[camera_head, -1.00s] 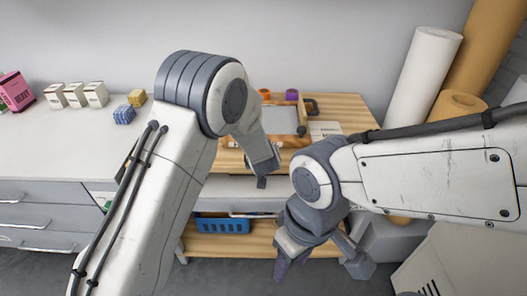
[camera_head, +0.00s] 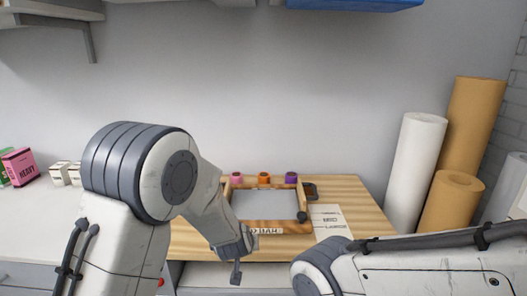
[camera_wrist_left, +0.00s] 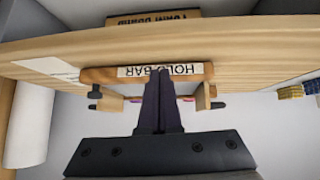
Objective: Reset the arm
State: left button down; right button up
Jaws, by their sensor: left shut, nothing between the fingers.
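My left gripper (camera_head: 236,272) is in front of the wooden bench in the head view, at the end of my bent left arm. In the left wrist view its dark fingers (camera_wrist_left: 160,98) are together with nothing between them. Beyond them is a wooden bar (camera_wrist_left: 145,73) labelled "HOLD BAR", seen upside down. I cannot tell whether the fingers touch it. In the head view the labelled bar (camera_head: 266,231) is the front of a wooden frame with a grey panel (camera_head: 265,205). My right arm shows at the lower right, but its gripper is out of view.
The wooden bench (camera_head: 350,205) also bears pink, orange (camera_head: 264,180) and purple pots and a printed paper (camera_head: 328,222). White (camera_head: 415,170) and tan (camera_head: 475,130) rolls stand at right. Small boxes and a pink box (camera_head: 19,167) are at left. A blue-fronted shelf (camera_head: 355,4) hangs above.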

pick_arm(q)
jog(key=s+a+r+g+y, duration=0.1)
jog(key=s+a+g, duration=0.2)
jog(key=s+a, duration=0.6)
jog(key=s+a+r+g, duration=0.1)
jog(key=s+a+g, duration=0.3)
jog(key=s, duration=0.8)
jog(key=s+d+r+m+g+h+p, duration=0.1)
jog(key=s+d+r+m+g+p, duration=0.1)
jog(key=s+d+r+m+p, duration=0.4)
jog(key=s+d+r+m, duration=0.1)
jog(key=s+d+r, duration=0.4)
jog(key=s, duration=0.3)
jog(key=shift+s+d+r, duration=0.35)
jog(key=shift+d, duration=0.55)
